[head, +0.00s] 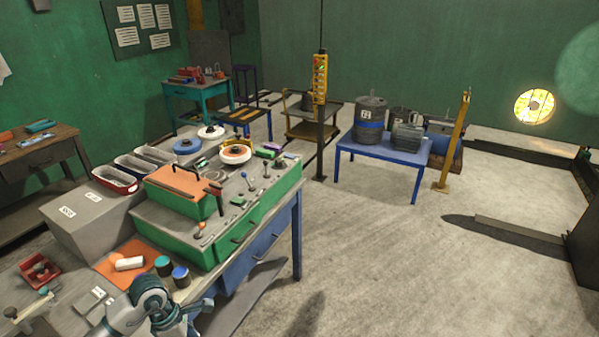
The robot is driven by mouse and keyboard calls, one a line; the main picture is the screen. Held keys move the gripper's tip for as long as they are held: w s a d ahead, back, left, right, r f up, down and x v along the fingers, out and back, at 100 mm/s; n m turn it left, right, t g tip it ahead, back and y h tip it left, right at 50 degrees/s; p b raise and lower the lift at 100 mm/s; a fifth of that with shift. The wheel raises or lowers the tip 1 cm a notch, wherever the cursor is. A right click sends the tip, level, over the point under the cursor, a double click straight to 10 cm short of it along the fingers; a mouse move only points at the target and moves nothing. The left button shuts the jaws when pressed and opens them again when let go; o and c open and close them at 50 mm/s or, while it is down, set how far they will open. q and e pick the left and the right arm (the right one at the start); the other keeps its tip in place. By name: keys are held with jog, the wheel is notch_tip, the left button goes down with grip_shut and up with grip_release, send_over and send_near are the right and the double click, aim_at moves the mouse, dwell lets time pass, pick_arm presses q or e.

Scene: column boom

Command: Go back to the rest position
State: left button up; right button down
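My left arm, grey with teal rings, shows at the bottom edge in the head view, in front of the cluttered workbench (295,240). Its end, where my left gripper (182,314) seems to be, is small and partly cut off by the frame edge. I cannot make out its fingers or whether it is open or shut. I see nothing clearly held there. It appears near two small round jars (181,276) on the bench, and I cannot tell the gap. My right gripper is not in view.
A green toolbox (180,192), a grey box (92,222), trays and small tools crowd the bench. A blue table (385,150) with drums, a yellow post (454,145) and a control-box pole (320,80) stand farther back. The concrete floor at right is largely clear.

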pick_arm(q)
jog(key=w+d+f+n+t+h, duration=0.25)
jog(key=d+n+h, duration=0.25)
jog(key=d+h, duration=0.25)
jog(key=w+d+f+n+t+h, duration=0.1)
jog(key=w+d+n+h, duration=0.4)
jog(key=d, duration=0.4)
jog(key=w+a+f+n+t+y, duration=0.25)
jog(key=f+n+t, duration=0.4)
jog(key=n, duration=0.35)
jog(key=w+a+f+n+t+y, duration=0.2)
jog(key=a+f+n+t+y, duration=0.25)
jog(key=f+n, duration=0.45)
jog(key=s+a+f+n+g+y, duration=0.2)
jog(key=s+a+f+n+y, duration=0.2)
jog(key=s+f+n, duration=0.6)
jog(key=s+a+f+n+g+y, duration=0.35)
jog(key=s+f, duration=0.25)
jog(key=f, duration=0.9)
jog(key=s+d+f+n+g, duration=0.1)
jog(key=s+f, duration=0.4)
jog(key=s, duration=0.7)
jog(key=s+d+f+n+g, duration=0.1)
jog(key=s+f+n+g, duration=0.3)
jog(key=s, duration=0.9)
notch_tip(320, 180, down, 2)
jog(key=shift+s+d+f+g+y, duration=0.15)
jog(key=shift+d+g+y, duration=0.2)
jog(key=shift+g, duration=0.75)
